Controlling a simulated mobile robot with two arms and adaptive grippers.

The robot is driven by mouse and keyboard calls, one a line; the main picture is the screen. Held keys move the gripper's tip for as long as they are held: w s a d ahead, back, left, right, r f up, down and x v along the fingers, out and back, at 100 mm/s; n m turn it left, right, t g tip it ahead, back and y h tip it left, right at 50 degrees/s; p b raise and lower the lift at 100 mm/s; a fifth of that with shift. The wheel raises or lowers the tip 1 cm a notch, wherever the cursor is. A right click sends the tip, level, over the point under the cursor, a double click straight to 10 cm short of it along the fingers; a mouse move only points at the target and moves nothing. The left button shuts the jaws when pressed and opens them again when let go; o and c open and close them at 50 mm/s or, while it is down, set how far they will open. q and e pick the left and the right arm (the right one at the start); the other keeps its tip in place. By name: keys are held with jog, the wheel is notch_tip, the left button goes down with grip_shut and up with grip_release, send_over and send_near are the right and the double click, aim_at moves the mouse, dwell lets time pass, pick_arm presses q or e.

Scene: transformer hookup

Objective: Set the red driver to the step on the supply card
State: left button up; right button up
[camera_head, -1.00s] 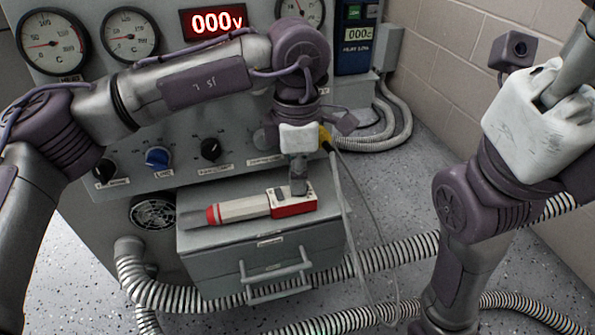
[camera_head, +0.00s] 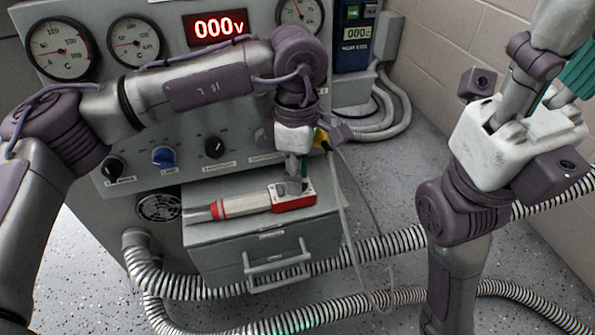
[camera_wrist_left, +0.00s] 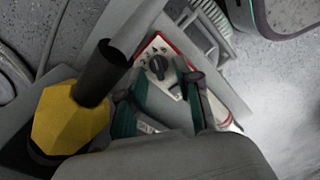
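The red driver (camera_head: 245,203), with a cream and red body and a metal tip, lies on top of the grey drawer box, tip to the left. In the left wrist view its red-edged end face (camera_wrist_left: 170,50) carries a black dial (camera_wrist_left: 157,67). My left gripper (camera_head: 295,188) points down over the driver's right end. Its teal fingers (camera_wrist_left: 165,88) stand apart close to the dial; whether they touch the driver is unclear. My right gripper (camera_head: 578,75) is at the upper right, its teal fingers partly cut off. I cannot make out a supply card.
The drawer box (camera_head: 265,250) has a front handle. Behind it stands a panel with knobs (camera_head: 214,147), gauges and a red display (camera_head: 215,27) reading 000 V. A yellow part (camera_wrist_left: 68,118) with a black stem is near my left gripper. Corrugated hoses (camera_head: 330,318) lie on the floor.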

pick_arm(q)
jog(key=shift+r, duration=0.1)
notch_tip(320, 180, up, 12)
jog(key=shift+w, duration=0.2)
dwell(0.3)
